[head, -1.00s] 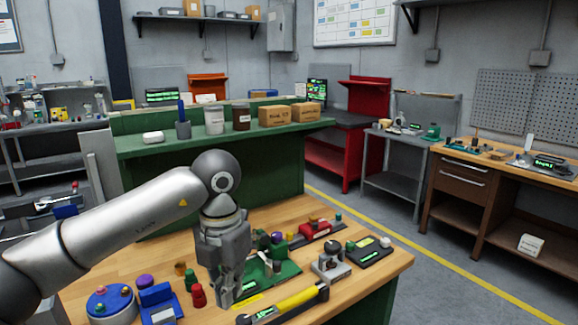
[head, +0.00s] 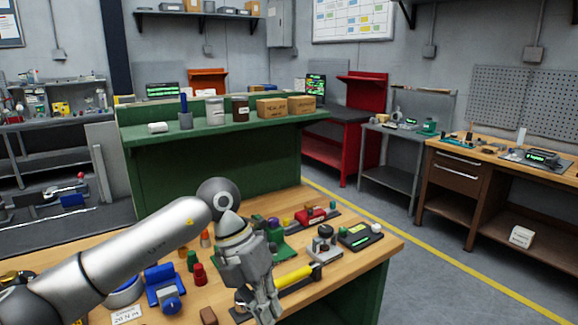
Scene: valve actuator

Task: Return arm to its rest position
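My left arm comes in from the left over the wooden bench top (head: 365,262). Its gripper (head: 262,308) hangs tilted down at the bench's front, low in the picture. Its fingertips are close to the lower edge, and I cannot tell how far apart they are. I see nothing clearly held in them. A green device (head: 282,252) stands behind the gripper and is partly hidden by it. A yellow-handled tool (head: 294,275) lies just right of the gripper. My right gripper is not in view.
A grey fixture (head: 325,245), a black device with a green display (head: 360,237) and a red device (head: 311,216) stand right of the arm. A blue block (head: 160,284), a red piece (head: 200,275) and a green piece (head: 193,261) stand left of the gripper. A green shelf unit (head: 210,165) rises behind.

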